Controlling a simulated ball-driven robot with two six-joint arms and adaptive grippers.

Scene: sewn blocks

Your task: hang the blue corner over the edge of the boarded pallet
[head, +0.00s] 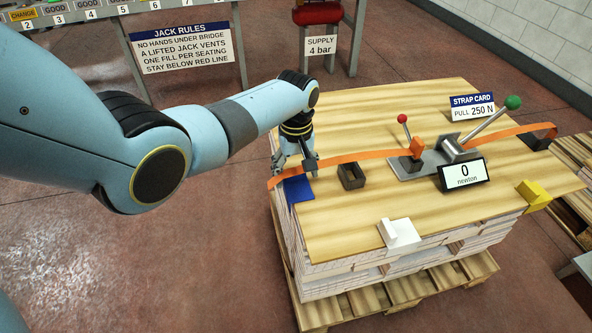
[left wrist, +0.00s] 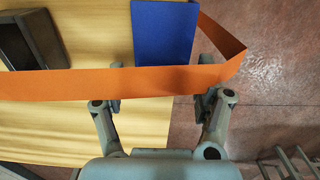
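The blue corner (head: 298,189) is at the left edge of the boarded pallet (head: 350,215), beside the free end of the orange strap (head: 340,160). The left wrist view shows its flat blue face (left wrist: 165,35), partly covered by the strap (left wrist: 110,82). I cannot tell whether a flange hangs down the pallet's side. My left gripper (head: 308,165) is just behind the blue corner, close to the strap. In the left wrist view the gripper (left wrist: 163,90) has its fingers wide apart, with nothing clamped between them. My right gripper is not in view.
A dark open block (head: 351,175) sits right of the blue corner. The strap tensioner (head: 435,160) and newton display (head: 463,174) stand farther right. A white corner (head: 399,235) and a yellow corner (head: 534,195) are at the board's edges.

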